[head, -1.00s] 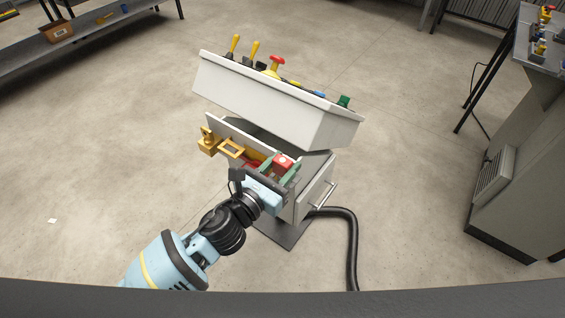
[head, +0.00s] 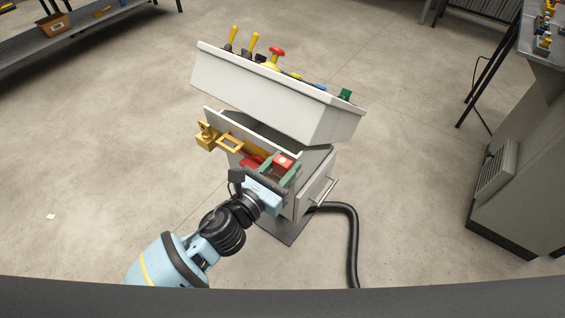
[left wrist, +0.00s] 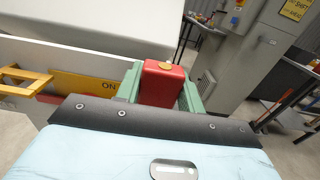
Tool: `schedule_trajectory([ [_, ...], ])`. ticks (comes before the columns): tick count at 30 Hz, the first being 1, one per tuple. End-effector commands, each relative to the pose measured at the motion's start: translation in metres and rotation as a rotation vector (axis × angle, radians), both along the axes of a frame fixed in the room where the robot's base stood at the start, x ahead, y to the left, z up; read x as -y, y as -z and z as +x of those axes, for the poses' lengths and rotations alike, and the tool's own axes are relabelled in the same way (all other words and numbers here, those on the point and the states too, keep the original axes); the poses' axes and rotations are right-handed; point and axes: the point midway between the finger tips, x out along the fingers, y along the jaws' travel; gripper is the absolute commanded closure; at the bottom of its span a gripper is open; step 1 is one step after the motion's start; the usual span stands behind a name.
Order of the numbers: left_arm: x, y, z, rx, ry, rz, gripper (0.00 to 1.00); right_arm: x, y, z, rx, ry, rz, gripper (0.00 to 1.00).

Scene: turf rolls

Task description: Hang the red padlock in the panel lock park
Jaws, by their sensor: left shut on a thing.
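My left gripper (head: 280,170) is shut on the red padlock (head: 283,162), its green fingers on both sides of the lock body. The padlock also shows in the left wrist view (left wrist: 163,84), between the fingers (left wrist: 162,90); its shackle is not visible there. The gripper is close to the front of the grey control panel's lower cabinet. I cannot tell which part is the lock park. My right gripper is not in view.
The console top (head: 270,95) carries yellow levers, a red mushroom button and a green knob, and overhangs the cabinet. A silver handle (head: 324,192) is on the cabinet's right. A black hose (head: 352,240) runs along the floor. A grey cabinet (head: 510,190) stands far right.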

Motion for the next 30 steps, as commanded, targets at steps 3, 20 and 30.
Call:
schedule_trajectory([
  [3,0.0001,0.0026,0.0,0.0,0.0,0.0,0.87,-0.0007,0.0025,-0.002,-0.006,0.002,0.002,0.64],
  [20,0.0001,0.0061,0.0002,0.001,0.0,0.0,0.37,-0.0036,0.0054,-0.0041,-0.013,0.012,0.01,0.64],
  [30,-0.0038,0.0079,-0.0047,-0.001,0.0,0.002,0.37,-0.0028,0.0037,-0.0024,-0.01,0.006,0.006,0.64],
])
